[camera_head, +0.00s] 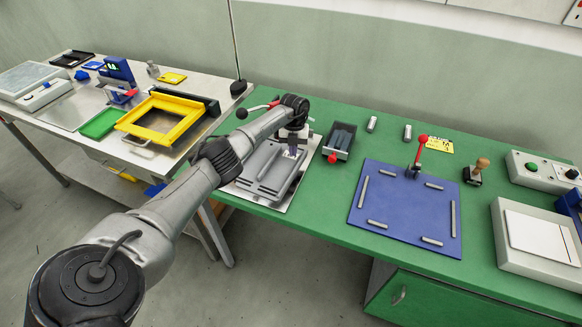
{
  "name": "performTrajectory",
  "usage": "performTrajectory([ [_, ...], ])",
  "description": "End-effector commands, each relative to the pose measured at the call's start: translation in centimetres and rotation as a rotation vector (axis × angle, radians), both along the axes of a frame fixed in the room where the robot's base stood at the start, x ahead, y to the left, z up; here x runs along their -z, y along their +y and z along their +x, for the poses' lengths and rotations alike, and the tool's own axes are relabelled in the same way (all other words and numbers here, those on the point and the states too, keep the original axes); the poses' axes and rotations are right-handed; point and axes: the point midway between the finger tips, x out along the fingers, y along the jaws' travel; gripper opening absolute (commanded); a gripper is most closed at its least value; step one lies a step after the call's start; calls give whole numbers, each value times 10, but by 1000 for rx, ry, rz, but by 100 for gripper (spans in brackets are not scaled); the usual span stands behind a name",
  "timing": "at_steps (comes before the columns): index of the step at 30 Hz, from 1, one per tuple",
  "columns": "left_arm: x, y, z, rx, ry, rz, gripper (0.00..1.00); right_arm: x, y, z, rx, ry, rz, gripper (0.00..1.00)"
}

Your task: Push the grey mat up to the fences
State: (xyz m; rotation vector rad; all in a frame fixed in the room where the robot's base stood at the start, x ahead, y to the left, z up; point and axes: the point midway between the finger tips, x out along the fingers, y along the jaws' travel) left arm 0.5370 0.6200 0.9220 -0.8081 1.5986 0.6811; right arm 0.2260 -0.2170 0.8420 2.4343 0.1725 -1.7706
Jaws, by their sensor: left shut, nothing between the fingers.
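A grey moulded piece (262,178), which looks like the grey mat, lies on a pale metal plate (228,189) at the left end of the green table. My left arm reaches across it from the lower left. My left gripper (292,152) points down over its far right part, shut and empty; I cannot tell whether the fingertips touch it. The arm and gripper hide part of the mat's left and far edges. I cannot clearly make out fences beside it. Short metal bars (452,216) stand on a blue board (405,218) to the right. My right gripper is not in view.
A dark tray (339,141) with a red knob stands just right of the plate. A red-knobbed lever (420,152) rises behind the blue board. A yellow frame (160,118) sits on the left steel table. The green top (325,215) between plate and board is clear.

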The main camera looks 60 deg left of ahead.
Motion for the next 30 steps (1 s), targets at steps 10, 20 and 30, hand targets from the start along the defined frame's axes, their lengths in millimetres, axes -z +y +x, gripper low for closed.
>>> performTrajectory([
  [10, 1, -31, -24, 5, 3, 1, 0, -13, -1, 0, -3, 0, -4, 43],
  [20, 1, -62, -46, 3, 1, 1, 0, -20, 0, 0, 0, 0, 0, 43],
  [30, 15, -69, -51, 0, 1, 0, 0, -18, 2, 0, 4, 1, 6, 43],
])
